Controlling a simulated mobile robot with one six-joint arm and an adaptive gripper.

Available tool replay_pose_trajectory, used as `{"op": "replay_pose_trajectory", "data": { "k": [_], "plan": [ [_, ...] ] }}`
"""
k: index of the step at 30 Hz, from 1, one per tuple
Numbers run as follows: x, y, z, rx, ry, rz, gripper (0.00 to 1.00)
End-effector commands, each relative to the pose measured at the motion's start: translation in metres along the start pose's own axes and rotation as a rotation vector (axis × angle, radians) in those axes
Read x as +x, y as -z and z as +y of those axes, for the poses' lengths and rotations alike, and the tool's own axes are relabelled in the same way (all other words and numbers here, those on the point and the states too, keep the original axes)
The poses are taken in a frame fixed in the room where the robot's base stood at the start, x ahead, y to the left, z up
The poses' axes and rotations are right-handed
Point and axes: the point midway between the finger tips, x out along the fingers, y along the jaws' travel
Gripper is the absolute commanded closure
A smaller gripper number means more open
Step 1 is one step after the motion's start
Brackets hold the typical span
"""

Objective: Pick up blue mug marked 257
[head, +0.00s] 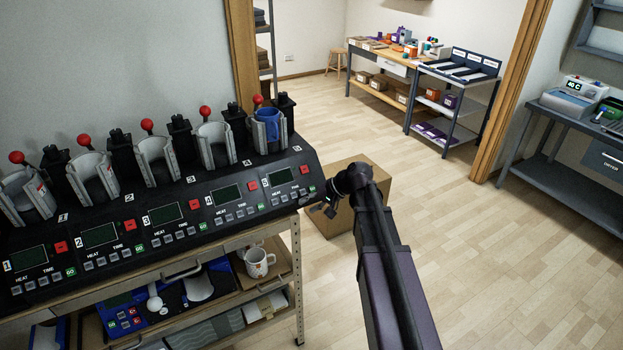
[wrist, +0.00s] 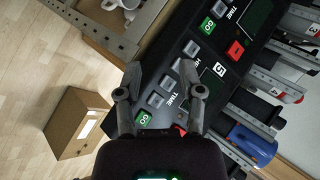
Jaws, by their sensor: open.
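A blue mug (head: 268,130) sits in the clamp of press station 5, at the right end of the row of presses. It also shows in the wrist view (wrist: 254,145) at the lower right, partly hidden by the clamp. I cannot read a number on it. My gripper (head: 322,204) is in front of and to the right of station 5, apart from the mug. In the wrist view my gripper (wrist: 160,72) is open and empty, with its fingers over the station 5 buttons.
The black press console (head: 165,215) has several numbered stations with red-knobbed levers. A white mug (head: 258,262) stands on the shelf below. A cardboard box (head: 340,225) is on the floor behind my arm. A workbench (head: 385,60) is in the back room. Floor at right is clear.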

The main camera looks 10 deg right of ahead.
Motion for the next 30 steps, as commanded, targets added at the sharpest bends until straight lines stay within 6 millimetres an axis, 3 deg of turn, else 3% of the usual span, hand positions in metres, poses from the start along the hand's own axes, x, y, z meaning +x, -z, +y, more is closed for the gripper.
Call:
{"op": "replay_pose_trajectory", "data": {
  "k": [1, 6, 15, 21, 30],
  "plan": [
    [0.007, -0.024, 0.009, -0.021, -0.062, -0.021, 0.50],
    [0.016, -0.077, 0.041, -0.089, -0.294, -0.082, 0.50],
    [0.006, -0.148, 0.089, -0.189, -0.656, -0.159, 0.50],
    [-0.004, -0.166, 0.103, -0.220, -0.781, -0.178, 0.50],
    [-0.007, -0.168, 0.105, -0.226, -0.808, -0.182, 0.50]
  ]
}}
